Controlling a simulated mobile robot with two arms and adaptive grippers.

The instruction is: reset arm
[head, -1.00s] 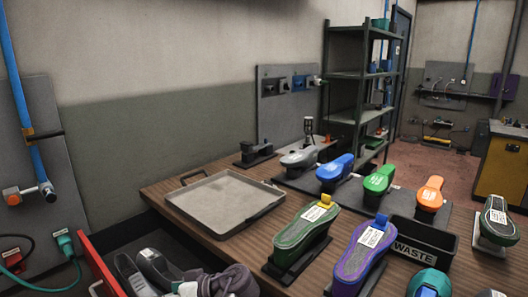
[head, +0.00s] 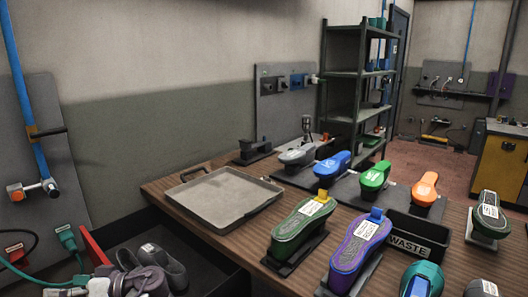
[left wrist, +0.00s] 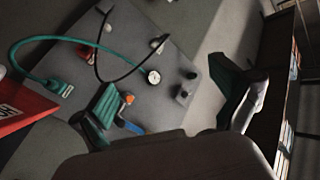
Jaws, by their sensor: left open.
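My left gripper (left wrist: 163,78) shows in the left wrist view with its two green-padded fingers spread wide. Nothing is between them. It faces the grey wall panel (left wrist: 140,65) with its green cable, apart from it. My right gripper is in neither view.
The wooden table carries a grey tray (head: 185,205), several colored shoe forms on stands, such as a green one (head: 298,222), and a black WASTE bin (head: 438,238). A metal shelf (head: 345,74) stands behind.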

